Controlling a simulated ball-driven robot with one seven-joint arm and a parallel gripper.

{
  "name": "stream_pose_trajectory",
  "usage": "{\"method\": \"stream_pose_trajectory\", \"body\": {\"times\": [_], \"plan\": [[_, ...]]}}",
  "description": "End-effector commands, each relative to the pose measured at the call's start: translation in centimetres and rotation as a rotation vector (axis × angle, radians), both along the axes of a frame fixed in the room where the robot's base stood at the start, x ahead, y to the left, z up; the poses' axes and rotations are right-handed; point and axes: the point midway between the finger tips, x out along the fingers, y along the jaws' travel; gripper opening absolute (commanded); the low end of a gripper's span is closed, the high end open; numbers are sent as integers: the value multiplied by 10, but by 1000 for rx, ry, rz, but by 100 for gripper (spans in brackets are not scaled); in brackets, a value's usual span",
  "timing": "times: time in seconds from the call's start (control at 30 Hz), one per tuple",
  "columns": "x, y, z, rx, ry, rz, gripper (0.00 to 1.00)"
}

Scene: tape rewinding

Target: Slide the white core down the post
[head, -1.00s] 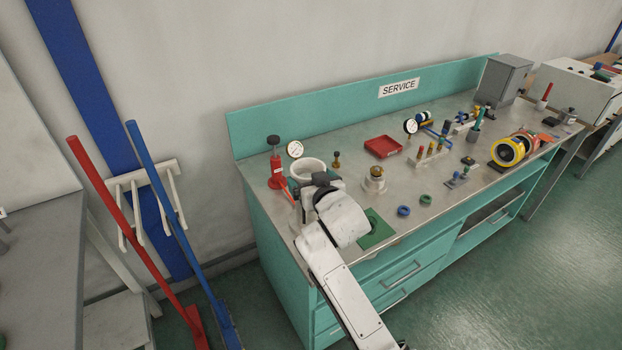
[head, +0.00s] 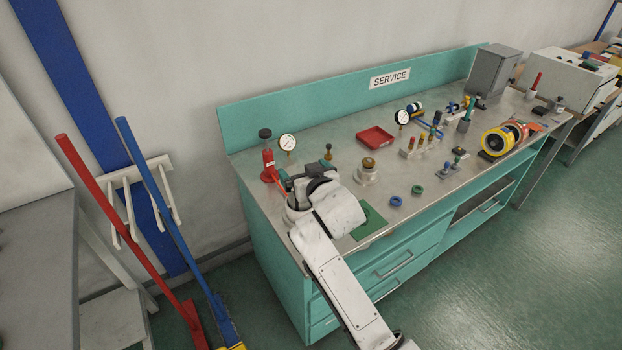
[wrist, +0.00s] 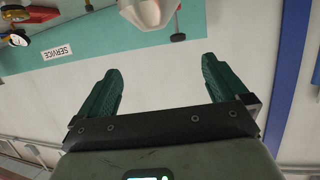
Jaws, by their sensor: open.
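My gripper (head: 303,168) is over the left end of the bench, at the end of my white arm. In the wrist view my gripper (wrist: 160,64) has its two green fingers wide apart with nothing between them. A pale rounded thing with a grey tapered tip (wrist: 148,12) is cut off by the top edge of that view, beyond the fingertips. It may be the post, but I cannot tell. I cannot make out the white core for certain now; my wrist and arm cover that corner of the bench in the head view.
Near my gripper are a red tool (head: 269,165), a dial gauge (head: 287,142) and a brass-topped fitting (head: 368,170). A green mat (head: 369,222), red tray (head: 375,137) and blue ring (head: 396,201) lie to the right. The teal back panel (head: 300,103) stands behind.

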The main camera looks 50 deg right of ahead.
Motion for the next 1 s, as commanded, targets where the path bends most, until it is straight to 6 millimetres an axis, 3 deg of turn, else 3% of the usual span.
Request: {"method": "stream_pose_trajectory", "body": {"times": [0.5, 0.7, 1.0], "plan": [[-72, 38, 23, 1, -1, 1, 100], [-84, 43, 28, 1, 0, 0, 100], [-85, 44, 29, 0, 1, 0, 100]]}}
